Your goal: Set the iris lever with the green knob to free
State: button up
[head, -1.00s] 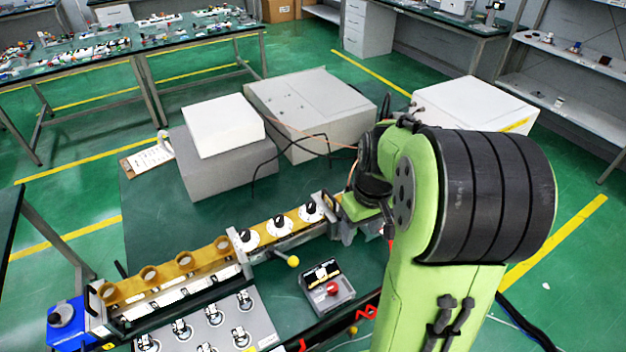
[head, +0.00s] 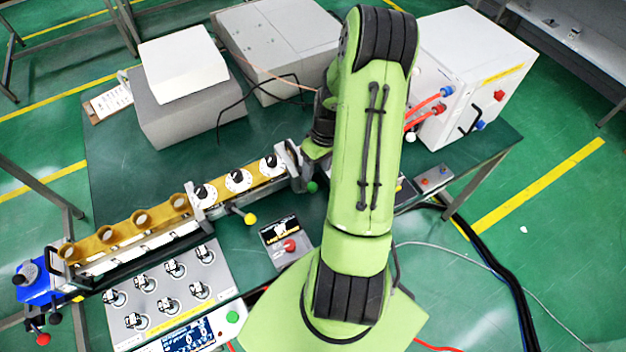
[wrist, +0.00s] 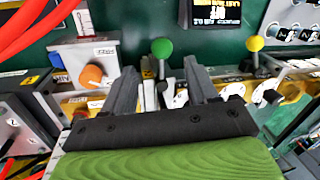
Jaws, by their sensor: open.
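The iris lever's green knob (wrist: 161,47) shows in the upper middle of the wrist view, with its stem running down between my fingers. My gripper (wrist: 160,68) is open. One finger is on each side of the stem, and the knob appears just beyond the fingertips. I cannot tell whether either finger touches the lever. In the head view the green knob (head: 312,187) shows at the right end of the waveguide bench (head: 222,192), beside my arm. My gripper is mostly hidden there behind my arm. No "free" label is readable.
A lever with a yellow knob (wrist: 254,43) stands to the right in the wrist view. A box with an orange dial (wrist: 93,76) is close on the left, below red cables (wrist: 30,28). A small meter box (head: 286,243) sits in front of the bench.

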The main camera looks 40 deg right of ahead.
aim_at(313, 183)
jog(key=f, duration=0.1)
jog(key=a+f, duration=0.1)
jog(key=f, duration=0.3)
jog(key=shift+a, duration=0.25)
jog(key=shift+f, duration=0.5)
grip_shut()
